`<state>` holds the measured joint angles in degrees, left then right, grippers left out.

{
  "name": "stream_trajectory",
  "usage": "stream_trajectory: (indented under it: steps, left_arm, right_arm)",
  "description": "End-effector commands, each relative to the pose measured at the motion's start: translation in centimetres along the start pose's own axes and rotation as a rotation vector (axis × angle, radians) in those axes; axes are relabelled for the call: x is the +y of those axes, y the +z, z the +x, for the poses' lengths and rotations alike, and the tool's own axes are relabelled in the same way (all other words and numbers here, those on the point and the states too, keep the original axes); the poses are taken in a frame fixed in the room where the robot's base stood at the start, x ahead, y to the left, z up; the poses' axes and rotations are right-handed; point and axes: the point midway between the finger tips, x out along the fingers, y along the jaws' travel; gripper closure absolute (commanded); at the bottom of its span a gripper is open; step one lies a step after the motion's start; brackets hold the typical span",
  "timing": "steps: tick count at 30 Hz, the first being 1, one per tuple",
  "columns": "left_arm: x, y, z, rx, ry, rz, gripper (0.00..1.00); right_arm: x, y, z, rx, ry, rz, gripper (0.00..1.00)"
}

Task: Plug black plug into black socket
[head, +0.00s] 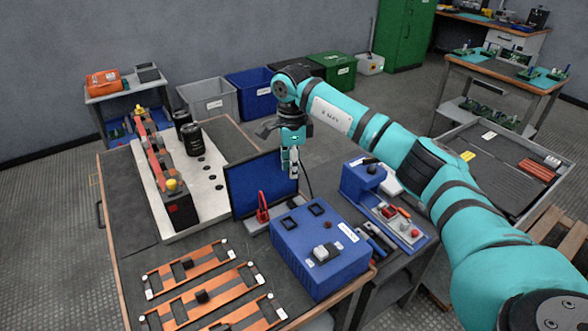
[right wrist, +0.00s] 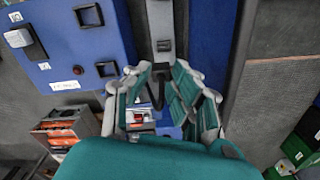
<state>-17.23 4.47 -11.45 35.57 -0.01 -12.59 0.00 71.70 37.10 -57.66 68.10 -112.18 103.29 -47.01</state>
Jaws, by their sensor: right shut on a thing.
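My right gripper (head: 290,170) is shut, pointing down beside the blue upright panel, above and behind the blue box. It also shows in the right wrist view (right wrist: 165,95). The black plug cannot be made out clearly; a black cord (right wrist: 153,78) shows at the fingers, and a thin dark cable (head: 306,182) hangs beside them in the head view. The blue box (head: 335,260) has two dark square sockets on top, one nearer the panel (head: 296,223) and one farther right (head: 318,209). Both also show in the wrist view (right wrist: 107,68), apart from the fingers. My left gripper is out of view.
The blue panel (head: 255,183) stands close left of the gripper, with a red clamp-like tool (head: 262,208) before it. A grey switch (head: 325,252) rises from the box. A blue tool tray (head: 415,236) stands right.

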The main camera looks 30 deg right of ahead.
Motion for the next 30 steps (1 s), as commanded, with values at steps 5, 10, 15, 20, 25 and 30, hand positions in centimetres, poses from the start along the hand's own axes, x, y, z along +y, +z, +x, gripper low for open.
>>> stream_trajectory:
  steps: [5,10,15,20,25,30]
  left_arm:
    - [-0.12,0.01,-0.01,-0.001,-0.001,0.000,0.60]
    - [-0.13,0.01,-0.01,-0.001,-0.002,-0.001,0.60]
    - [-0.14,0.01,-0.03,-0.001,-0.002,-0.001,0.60]
    - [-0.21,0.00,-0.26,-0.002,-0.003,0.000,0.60]
    - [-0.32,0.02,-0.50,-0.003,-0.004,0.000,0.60]
    - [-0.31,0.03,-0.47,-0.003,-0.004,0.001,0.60]
  right_arm:
    - [-0.69,0.06,-0.05,0.000,-0.002,0.000,0.92]
    - [-0.76,0.03,-0.01,0.001,-0.002,0.000,0.92]
    - [-0.74,0.03,-0.03,0.001,-0.002,0.000,0.92]
    - [-0.70,0.04,-0.08,0.002,-0.001,-0.006,0.92]
    - [-0.64,0.06,-0.08,0.002,0.000,-0.014,0.92]
    - [-0.63,0.07,-0.01,0.002,0.000,-0.015,0.92]
